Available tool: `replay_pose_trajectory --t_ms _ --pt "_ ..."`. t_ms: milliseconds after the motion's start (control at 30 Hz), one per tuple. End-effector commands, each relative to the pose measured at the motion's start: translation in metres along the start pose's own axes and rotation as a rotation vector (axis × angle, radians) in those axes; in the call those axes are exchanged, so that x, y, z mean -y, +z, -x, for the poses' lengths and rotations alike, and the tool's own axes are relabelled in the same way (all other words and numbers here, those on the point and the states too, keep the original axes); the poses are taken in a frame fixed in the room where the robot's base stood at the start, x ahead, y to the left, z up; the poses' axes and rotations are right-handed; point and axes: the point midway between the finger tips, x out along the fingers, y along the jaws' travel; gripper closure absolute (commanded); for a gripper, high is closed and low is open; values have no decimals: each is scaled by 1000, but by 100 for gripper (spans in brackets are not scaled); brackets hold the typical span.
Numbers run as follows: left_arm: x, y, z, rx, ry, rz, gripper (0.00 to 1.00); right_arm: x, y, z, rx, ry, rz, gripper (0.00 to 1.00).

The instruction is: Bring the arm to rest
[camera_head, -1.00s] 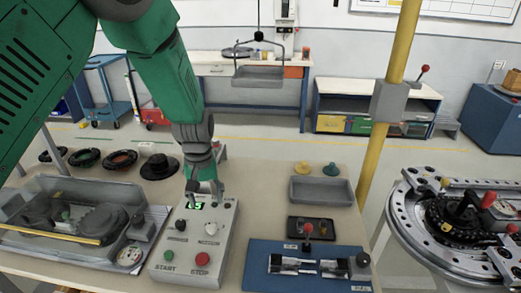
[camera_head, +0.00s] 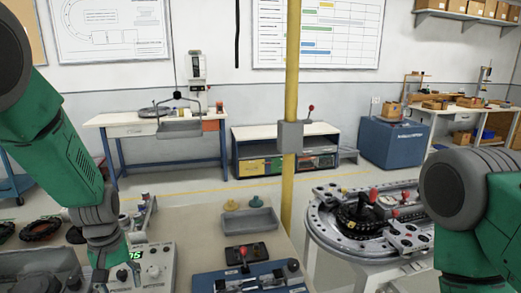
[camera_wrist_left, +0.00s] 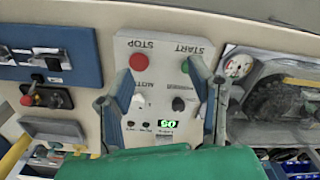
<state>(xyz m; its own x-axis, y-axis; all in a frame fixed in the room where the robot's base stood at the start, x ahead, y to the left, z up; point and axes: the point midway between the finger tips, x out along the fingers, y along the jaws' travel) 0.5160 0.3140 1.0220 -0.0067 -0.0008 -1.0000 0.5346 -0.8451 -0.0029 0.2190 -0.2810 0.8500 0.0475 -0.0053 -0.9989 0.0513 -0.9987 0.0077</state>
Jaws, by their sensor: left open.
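My left arm comes down at the left of the head view. Its gripper (camera_head: 103,268) is over the left part of the grey control box (camera_head: 158,270), which has a lit green display. In the left wrist view my left gripper (camera_wrist_left: 162,75) is open, its two fingers apart with nothing between them. The control box (camera_wrist_left: 150,60) shows upside down beyond the fingers, with red STOP and green START buttons, knobs and the display. I cannot tell whether a fingertip touches it. Part of my right arm shows at the right edge of the head view; its gripper is out of view.
A blue panel (camera_head: 215,281) with a lever and a grey tray (camera_head: 250,221) share the table. A yellow post (camera_head: 291,90) rises behind them. A round ring track (camera_head: 325,228) stands at the right. A clear-lidded case (camera_wrist_left: 275,95) lies beside the control box.

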Motion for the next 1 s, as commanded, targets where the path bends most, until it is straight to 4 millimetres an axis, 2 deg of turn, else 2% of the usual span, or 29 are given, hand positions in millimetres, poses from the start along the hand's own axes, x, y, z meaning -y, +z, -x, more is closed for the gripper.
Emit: replay_pose_trajectory --t_ms 333,467,567,667,733,800,900,1000 --pt "20 24 -69 -15 -38 -68 52 0 1 -22 -1 0 0 52" --pt "33 42 -102 -25 -53 -110 52 0 2 -33 -1 0 0 52" --pt "45 61 -134 -31 -66 -156 52 0 2 -44 0 0 0 52" --pt "60 85 -173 -36 -80 -216 52 0 3 -58 0 0 0 52" --pt "74 110 -207 -37 -86 -274 52 1 4 -73 0 0 0 52" --pt "90 143 -243 -37 -87 -347 52 1 5 -91 0 0 0 52" --pt "110 192 -284 -40 -68 -455 52 1 6 -114 1 0 0 52" --pt "124 232 -307 -43 -37 -538 52 1 7 -131 1 0 0 52"
